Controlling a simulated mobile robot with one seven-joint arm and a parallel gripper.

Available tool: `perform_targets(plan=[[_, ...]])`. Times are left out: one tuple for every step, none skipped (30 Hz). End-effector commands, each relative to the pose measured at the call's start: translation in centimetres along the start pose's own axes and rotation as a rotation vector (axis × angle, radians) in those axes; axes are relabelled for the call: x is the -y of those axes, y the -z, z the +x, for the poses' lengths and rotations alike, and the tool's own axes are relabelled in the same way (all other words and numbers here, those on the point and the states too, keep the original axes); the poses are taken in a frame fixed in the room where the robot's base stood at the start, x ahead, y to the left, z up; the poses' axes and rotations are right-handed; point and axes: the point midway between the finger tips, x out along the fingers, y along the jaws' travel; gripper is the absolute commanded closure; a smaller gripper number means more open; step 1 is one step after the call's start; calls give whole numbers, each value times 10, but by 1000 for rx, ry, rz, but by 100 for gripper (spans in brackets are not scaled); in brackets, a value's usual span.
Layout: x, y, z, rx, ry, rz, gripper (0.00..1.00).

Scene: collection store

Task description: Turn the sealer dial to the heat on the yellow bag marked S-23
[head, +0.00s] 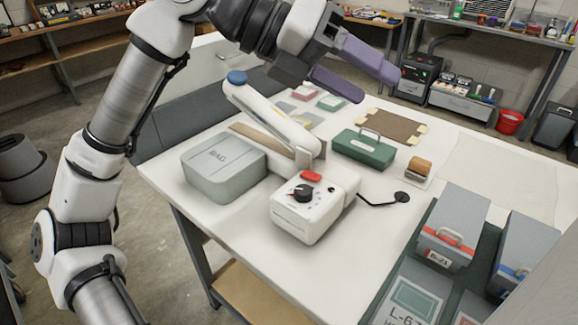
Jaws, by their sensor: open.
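The white sealer (315,208) stands on the table with its long arm raised and a blue knob (237,77) at that arm's end. Its black dial (303,193) is on the top of the front housing, beside a red button (311,176). The dial's marks are too small to read. Several small flat bags lie behind the sealer, among them a pink one (304,93), a green one (331,103) and a pale yellowish one (313,121), partly hidden. I cannot read S-23 on any. My gripper (376,88) is open and empty, with purple fingers, high above the table's back, away from the dial.
A grey-green box marked BAG (224,168) stands left of the sealer. A green case (364,148), a tape dispenser (418,169) and a brown mat (394,126) lie behind and right. Grey boxes (453,215) stand at the front right. A black cable runs right of the sealer.

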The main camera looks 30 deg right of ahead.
Motion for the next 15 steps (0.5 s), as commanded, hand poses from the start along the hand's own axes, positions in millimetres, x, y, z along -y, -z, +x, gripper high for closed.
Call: perform_targets(plan=[[-27,-1,19,-101,-136,-61,45],[-44,0,26,-156,-218,-100,45],[-66,2,33,-223,-326,-152,45],[-81,4,35,-268,-406,-188,45],[-94,5,35,-307,-482,-225,45],[-110,8,34,-354,-578,-269,45],[-120,10,31,-383,-644,-300,45],[-129,11,28,-408,-705,-328,45],[-139,13,23,-435,-777,-361,45],[-145,14,19,-452,-822,-383,45],[-149,15,16,-465,-863,-402,45],[-154,16,12,-480,-906,-422,45],[-156,17,9,-488,-930,-433,45],[-159,18,7,-494,-951,-443,45],[-161,18,6,-499,-968,-453,45]])
